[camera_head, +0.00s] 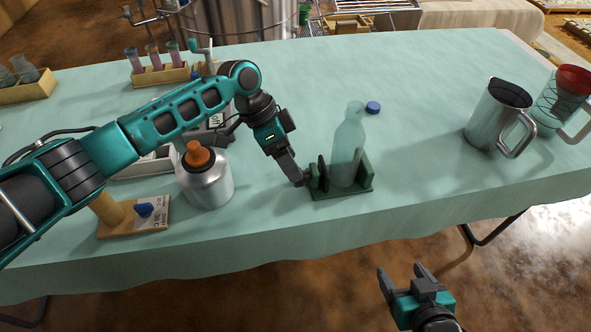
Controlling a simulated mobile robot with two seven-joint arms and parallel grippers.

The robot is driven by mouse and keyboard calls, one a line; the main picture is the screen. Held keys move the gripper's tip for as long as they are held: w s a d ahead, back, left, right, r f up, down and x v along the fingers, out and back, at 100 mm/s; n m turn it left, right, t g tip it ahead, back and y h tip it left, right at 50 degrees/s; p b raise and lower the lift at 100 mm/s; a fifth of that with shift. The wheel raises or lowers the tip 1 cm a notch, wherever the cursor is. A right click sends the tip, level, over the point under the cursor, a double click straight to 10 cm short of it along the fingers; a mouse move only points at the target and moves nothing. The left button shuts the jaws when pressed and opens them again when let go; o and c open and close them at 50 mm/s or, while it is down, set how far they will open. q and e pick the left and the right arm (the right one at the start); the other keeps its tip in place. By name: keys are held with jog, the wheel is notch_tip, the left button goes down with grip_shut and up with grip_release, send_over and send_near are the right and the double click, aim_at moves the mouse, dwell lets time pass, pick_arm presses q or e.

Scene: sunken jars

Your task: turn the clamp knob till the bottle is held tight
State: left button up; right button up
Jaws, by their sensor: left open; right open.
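A pale green translucent bottle (348,146) stands upright in a dark green clamp (345,192) near the table's front edge. The clamp has a back plate on the right and a dark round part on the left, beside the bottle. My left gripper (301,180) reaches down to the clamp's left end, where the knob would be; its fingers hide that spot. It is open, and I cannot tell whether it touches the knob. My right gripper (402,270) is open and empty, in front of and below the table edge.
A silver can with an orange cap (206,180) stands left of the clamp, under my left arm. A blue cap (373,107) lies behind the bottle. A metal mug (492,115) and a red-topped glass (560,98) stand at right. The cloth between clamp and mug is clear.

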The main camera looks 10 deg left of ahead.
pick_arm(q)
jog(key=shift+x, duration=1.75)
jog(key=c, duration=1.1)
jog(key=shift+o, duration=0.2)
jog(key=shift+s+r+p, duration=0.1)
jog(key=shift+r+p, duration=0.1)
jog(key=shift+p, duration=0.35)
jog(key=t+p, duration=0.1)
jog(key=p, duration=0.1)
jog(key=t+y+p, duration=0.1)
jog(key=p, duration=0.1)
jog(key=shift+s+d+r+m+t, duration=0.15)
jog(key=shift+s+m+t, duration=0.1)
jog(key=shift+m+t, duration=0.05)
jog(key=shift+s+t+p, duration=0.1)
jog(key=shift+t+p, duration=0.4)
jog(key=shift+t, duration=0.2)
jog(key=shift+s+d+f+m+t+y, duration=0.1)
jog(key=shift+f+m+t+y, duration=0.1)
jog(key=shift+t, duration=0.35)
jog(key=shift+f+m+t+y, duration=0.1)
jog(key=shift+m+t+y, duration=0.1)
jog(key=shift+t, duration=0.35)
